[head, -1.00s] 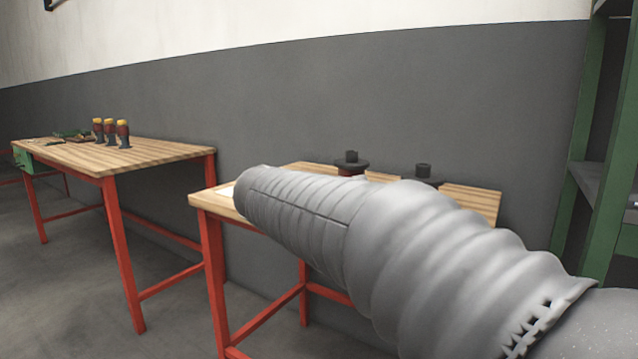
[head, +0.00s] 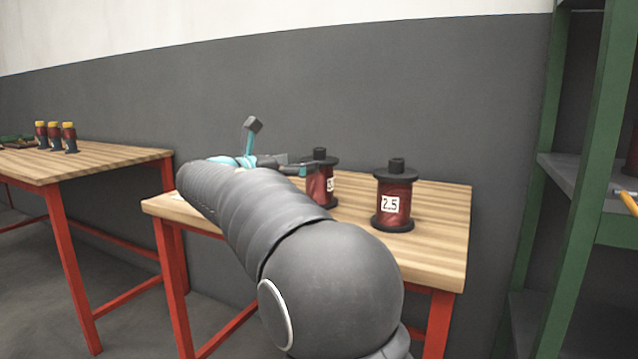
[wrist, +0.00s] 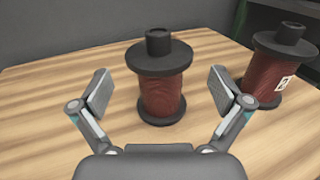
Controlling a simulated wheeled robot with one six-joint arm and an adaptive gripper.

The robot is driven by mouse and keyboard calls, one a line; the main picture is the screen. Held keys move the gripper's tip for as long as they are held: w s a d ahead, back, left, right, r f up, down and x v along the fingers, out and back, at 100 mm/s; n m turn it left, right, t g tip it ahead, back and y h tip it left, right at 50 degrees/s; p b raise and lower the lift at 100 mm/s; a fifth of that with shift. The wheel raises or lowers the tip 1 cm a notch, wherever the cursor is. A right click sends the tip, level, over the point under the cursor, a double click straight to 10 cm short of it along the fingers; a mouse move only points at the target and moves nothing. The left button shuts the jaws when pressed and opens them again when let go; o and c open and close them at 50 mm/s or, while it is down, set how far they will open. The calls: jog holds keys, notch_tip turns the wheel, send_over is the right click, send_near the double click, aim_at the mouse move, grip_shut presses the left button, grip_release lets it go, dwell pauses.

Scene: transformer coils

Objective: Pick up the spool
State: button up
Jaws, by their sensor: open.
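Two dark red spools with black flanges and black top knobs stand upright on the wooden table (head: 440,250). The left spool (head: 318,186) is partly hidden by my gripper in the head view; the right spool (head: 395,190) carries a white label reading 2.5. In the wrist view one spool (wrist: 161,95) stands between and just beyond my open gripper fingers (wrist: 160,92), with a gap on both sides. The other spool (wrist: 268,80) stands to the right, outside the right finger. My gripper (head: 295,168) shows in the head view at the left spool, empty.
A second wooden table (head: 95,162) at the left bears several red-and-yellow capped items (head: 55,136). A green shelf rack (head: 560,130) stands at the right. A grey wall is close behind the tables. The table's front right is clear.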

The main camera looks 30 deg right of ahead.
aim_at(314, 158)
jog(key=shift+r+x, duration=0.2)
jog(key=shift+x, duration=3.25)
jog(key=shift+w+a, duration=0.1)
jog(key=c, duration=1.5)
